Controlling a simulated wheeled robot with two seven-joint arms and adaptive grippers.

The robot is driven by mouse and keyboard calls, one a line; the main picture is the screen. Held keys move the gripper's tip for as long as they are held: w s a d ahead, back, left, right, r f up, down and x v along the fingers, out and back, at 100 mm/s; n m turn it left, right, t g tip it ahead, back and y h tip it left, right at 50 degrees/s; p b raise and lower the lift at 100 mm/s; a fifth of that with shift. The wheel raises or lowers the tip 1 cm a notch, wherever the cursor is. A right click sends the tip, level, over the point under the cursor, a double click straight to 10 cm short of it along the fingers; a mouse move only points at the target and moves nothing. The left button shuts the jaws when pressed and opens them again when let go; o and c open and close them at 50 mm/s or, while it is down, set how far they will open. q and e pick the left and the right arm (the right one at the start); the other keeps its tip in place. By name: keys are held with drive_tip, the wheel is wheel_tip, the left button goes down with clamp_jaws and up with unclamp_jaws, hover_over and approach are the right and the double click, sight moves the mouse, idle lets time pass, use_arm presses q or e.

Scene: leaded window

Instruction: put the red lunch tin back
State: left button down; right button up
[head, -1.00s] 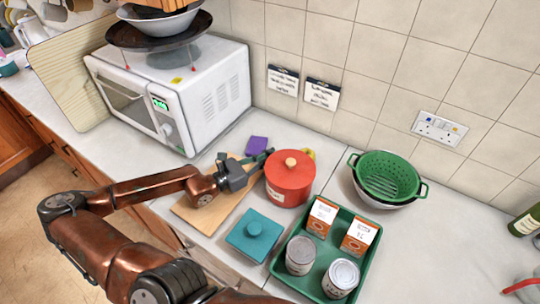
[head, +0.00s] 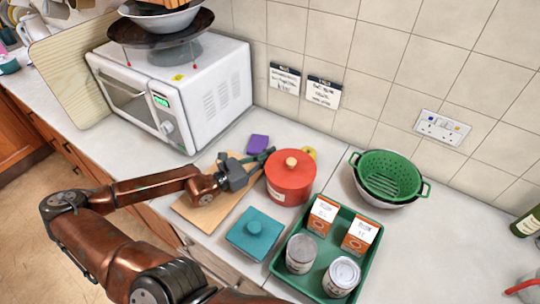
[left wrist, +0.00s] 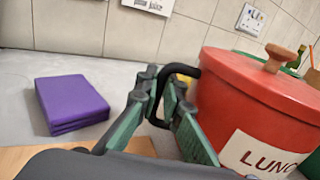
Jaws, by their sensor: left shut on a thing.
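The red lunch tin (head: 289,184) stands upright on the counter, between the wooden board and the green tray. It has a red lid with a wooden knob. In the left wrist view the tin (left wrist: 240,110) shows its white label reading "LUNC", cut off by the frame edge, and a black side handle (left wrist: 181,69). My left gripper (head: 264,156) is at the tin's left side. In the left wrist view its fingers (left wrist: 172,98) are shut on the black handle. My right gripper is not in view.
A green tray (head: 276,268) with cans and cartons stands close in front. A teal square lidded thing (head: 246,244), a wooden board (head: 196,214) and a purple block (head: 258,143) are nearby. A green colander (head: 388,176) stands right, the microwave (head: 215,98) behind left.

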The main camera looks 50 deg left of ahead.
use_arm(q)
drive_tip(key=shift+s+d+f, duration=0.15)
drive_tip(key=shift+s+f, duration=0.05)
drive_tip(key=shift+f, duration=0.6)
drive_tip(key=c, duration=2)
unclamp_jaws()
drive_tip(key=shift+f, duration=0.1)
drive_tip(key=shift+s+f, duration=0.25)
drive_tip(key=shift+s, duration=0.1)
drive_tip(key=s, duration=0.3)
drive_tip(key=s+r, duration=0.1)
drive_tip(key=s, duration=0.2)
drive_tip(key=s+a, duration=0.1)
drive_tip(key=s, duration=0.3)
drive_tip(key=shift+a+r, duration=0.1)
drive_tip(key=shift+r, duration=0.15)
drive_tip(key=shift+s+a, duration=0.1)
drive_tip(key=shift+s, duration=0.4)
drive_tip(key=shift+r, duration=0.15)
